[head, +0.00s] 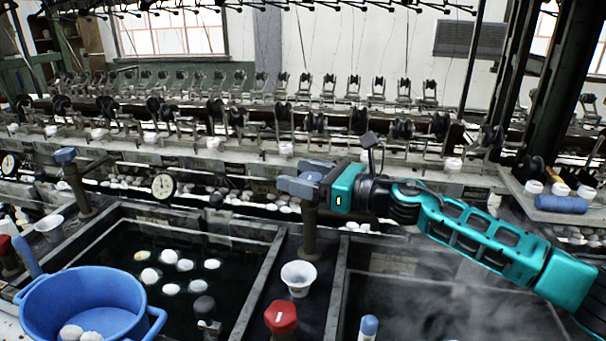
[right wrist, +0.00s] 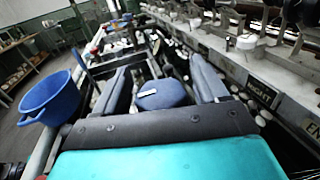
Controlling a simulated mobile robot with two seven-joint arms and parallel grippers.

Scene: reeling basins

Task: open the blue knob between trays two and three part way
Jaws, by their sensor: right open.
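My right gripper (head: 297,180) is at the top of a brown post (head: 310,236) on the dark divider between two basins. In the right wrist view the blue knob (right wrist: 163,95) lies between the two fingers of this open gripper (right wrist: 158,68). Gaps show between the knob and both fingers. A small pale mark shows on the knob's near face. In the head view the fingers largely hide the knob, so its turn cannot be read there. My left gripper is not in view.
A similar blue knob (head: 64,155) tops a post at the left. A white cup (head: 298,278) and red knob (head: 281,317) stand on the divider. A blue basin (head: 84,301) is at front left. White cocoons float in the left tray; steam covers the right one.

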